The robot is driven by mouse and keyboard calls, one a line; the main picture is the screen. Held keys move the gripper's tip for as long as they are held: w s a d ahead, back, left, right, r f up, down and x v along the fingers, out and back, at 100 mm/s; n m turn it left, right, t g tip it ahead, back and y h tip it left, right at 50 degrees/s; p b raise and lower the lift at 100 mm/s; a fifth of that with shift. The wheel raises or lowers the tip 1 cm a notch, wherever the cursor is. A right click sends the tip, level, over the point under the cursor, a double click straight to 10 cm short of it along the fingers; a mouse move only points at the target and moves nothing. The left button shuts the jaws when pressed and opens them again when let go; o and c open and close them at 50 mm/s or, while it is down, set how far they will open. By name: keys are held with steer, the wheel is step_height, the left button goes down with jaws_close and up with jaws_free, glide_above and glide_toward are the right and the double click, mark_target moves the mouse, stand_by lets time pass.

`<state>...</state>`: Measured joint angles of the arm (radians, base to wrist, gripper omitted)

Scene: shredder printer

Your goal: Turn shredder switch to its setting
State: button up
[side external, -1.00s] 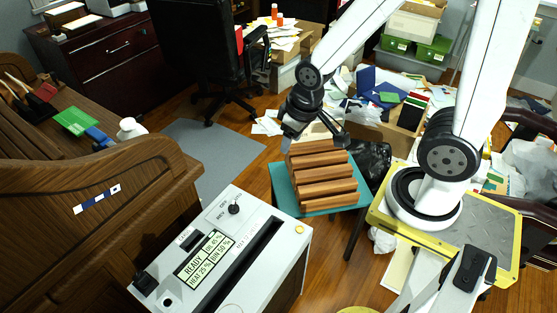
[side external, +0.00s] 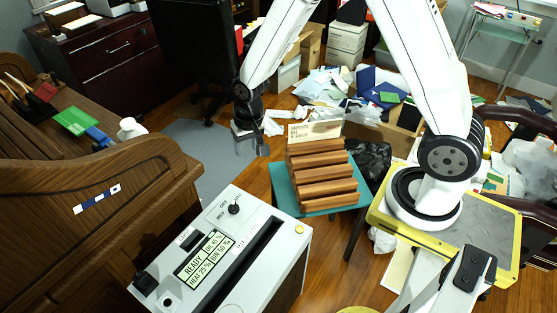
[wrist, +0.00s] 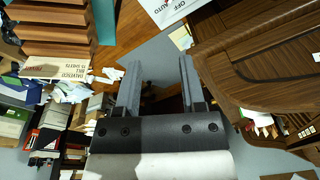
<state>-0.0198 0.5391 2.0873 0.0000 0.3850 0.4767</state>
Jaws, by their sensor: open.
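The white shredder (side external: 262,215) stands at the bottom middle of the side view. Its black switch knob (side external: 234,208) sits on the top near the far left corner, with small labels around it, among them OFF and REV. The shredder's display (side external: 204,258) reads READY. My gripper (side external: 250,150) hangs in the air beyond the shredder, above the floor mat, apart from the knob. In the wrist view my gripper (wrist: 158,65) has its two fingers apart with nothing between them. A corner of the shredder with OFF and AUTO lettering (wrist: 172,8) shows at the top there; the knob is out of that view.
A wooden stepped rack (side external: 322,175) with a card on it stands on a teal stool (side external: 283,190) to the right of my gripper. A wooden roll-top desk (side external: 110,190) rises left of the shredder. Papers and boxes clutter the back; the air above the shredder is clear.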

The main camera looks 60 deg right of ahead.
steer(key=w+f+m, duration=0.3)
steer(key=w+f, duration=0.2)
steer(key=f, duration=0.4)
steer(key=m+g, duration=0.1)
steer(key=m, duration=0.2)
glide_above(233, 205)
step_height(233, 205, down, 10)
steer(key=shift+r, duration=0.1)
steer(key=shift+f+m, duration=0.4)
steer(key=shift+f, duration=0.05)
steer(key=shift+f, duration=0.1)
steer(key=shift+f, duration=3.8)
jaws_close()
